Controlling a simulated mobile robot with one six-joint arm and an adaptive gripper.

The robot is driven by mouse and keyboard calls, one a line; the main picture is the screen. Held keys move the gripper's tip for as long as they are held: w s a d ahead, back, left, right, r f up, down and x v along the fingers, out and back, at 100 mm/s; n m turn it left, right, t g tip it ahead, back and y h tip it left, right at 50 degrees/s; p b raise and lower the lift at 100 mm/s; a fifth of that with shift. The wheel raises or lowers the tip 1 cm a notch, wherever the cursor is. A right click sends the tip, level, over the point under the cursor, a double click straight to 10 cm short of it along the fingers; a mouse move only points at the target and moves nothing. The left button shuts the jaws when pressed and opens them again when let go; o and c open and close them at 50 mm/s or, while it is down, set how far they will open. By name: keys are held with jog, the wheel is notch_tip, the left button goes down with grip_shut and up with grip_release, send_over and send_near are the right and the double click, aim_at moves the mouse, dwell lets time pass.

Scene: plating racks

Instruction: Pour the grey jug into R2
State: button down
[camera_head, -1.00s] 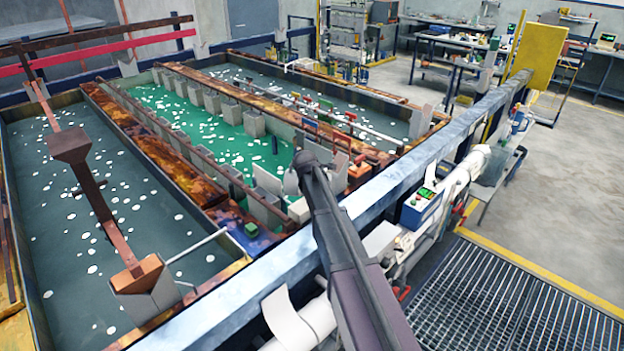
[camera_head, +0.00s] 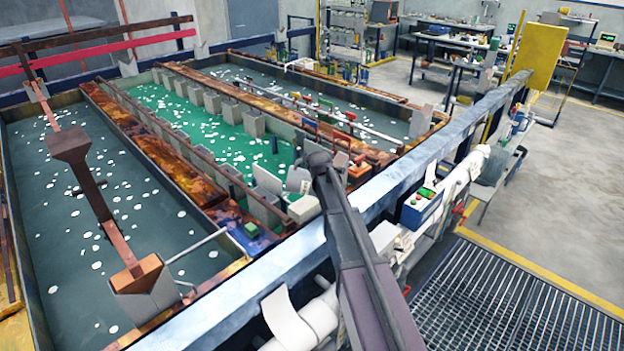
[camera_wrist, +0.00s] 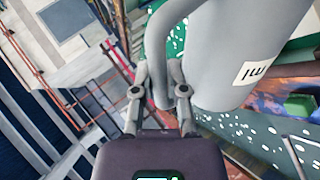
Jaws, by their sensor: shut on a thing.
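The grey jug (camera_wrist: 245,55) fills the upper right of the wrist view, with a white label on its side. My gripper (camera_wrist: 160,95) is shut on the jug's handle (camera_wrist: 157,50). In the head view, my gripper (camera_head: 318,160) is over the near end of the green tank (camera_head: 185,112), and the jug (camera_head: 299,181) shows just left of it. I see no stream of liquid, and the jug's mouth and contents are not clear. I can read no R2 marking, so I cannot tell which tank is R2.
Dark tanks lie left (camera_head: 100,215) and right (camera_head: 370,115) of the green tank. Several grey blocks line the green tank. A steel rail (camera_head: 390,190) runs along the near side. A blue control box (camera_head: 421,207) stands beyond it. Open floor (camera_head: 570,200) is at right.

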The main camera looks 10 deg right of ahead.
jog(key=shift+s+d+m+y, duration=0.1)
jog(key=shift+d+m+y, duration=0.25)
jog(key=shift+d, duration=0.35)
jog(key=shift+d+r, duration=0.1)
jog(key=shift+d, duration=0.05)
jog(key=shift+s+d+t, duration=0.1)
jog(key=shift+d+t, duration=0.05)
jog(key=shift+t, duration=0.15)
jog(key=shift+s+d+r+m+t+y+b, duration=0.2)
jog(key=shift+d+m+y+b, duration=0.15)
jog(key=shift+d+m+y, duration=0.2)
jog(key=shift+s+d+r+m+t+y+b, duration=0.1)
jog(key=shift+d+r+m+t+y+b, duration=0.1)
jog(key=shift+d+m+y+b, duration=0.25)
jog(key=shift+d, duration=0.1)
jog(key=shift+d+f, duration=0.1)
jog(key=shift+f, duration=0.05)
jog(key=shift+d+f+m+t+y+b, duration=0.25)
jog(key=shift+m+y+b, duration=0.2)
jog(key=shift+b, duration=0.3)
jog(key=shift+s+d+m+t+y+b, duration=0.15)
jog(key=shift+d+m+t+y+b, duration=0.3)
jog(key=shift+b, duration=0.25)
